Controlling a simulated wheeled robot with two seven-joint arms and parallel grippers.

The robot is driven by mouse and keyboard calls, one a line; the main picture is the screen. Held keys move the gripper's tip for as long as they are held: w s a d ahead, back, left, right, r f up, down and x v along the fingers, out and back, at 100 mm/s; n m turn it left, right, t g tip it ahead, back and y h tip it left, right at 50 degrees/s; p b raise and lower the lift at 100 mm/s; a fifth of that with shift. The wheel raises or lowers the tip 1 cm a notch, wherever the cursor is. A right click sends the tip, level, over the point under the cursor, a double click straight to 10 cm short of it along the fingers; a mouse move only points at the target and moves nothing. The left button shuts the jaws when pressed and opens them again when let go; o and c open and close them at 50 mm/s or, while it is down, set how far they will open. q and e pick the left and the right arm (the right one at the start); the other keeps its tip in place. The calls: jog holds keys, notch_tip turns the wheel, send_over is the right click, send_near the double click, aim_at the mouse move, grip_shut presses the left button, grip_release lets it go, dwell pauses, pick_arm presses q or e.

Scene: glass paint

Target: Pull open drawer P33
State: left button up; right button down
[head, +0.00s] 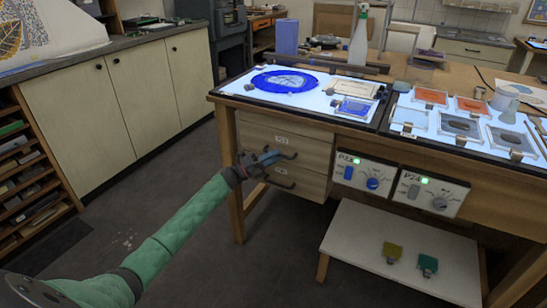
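A wooden drawer unit under the light table has an upper drawer (312,152) and a lower drawer (311,186), each with a dark bar handle and a small label. The labels are too small to read surely, so I cannot tell which drawer is P33. Both drawers look closed. My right gripper is not in view.
The light table (232,88) above carries glass pieces and a blue round panel (284,81). A table leg (232,185) stands just left of the drawers. Control boxes (362,173) hang to the right. A low white shelf (350,245) stands below them. The floor in front is clear.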

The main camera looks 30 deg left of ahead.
pick_arm(q)
grip_shut()
jog(key=shift+s, duration=0.1)
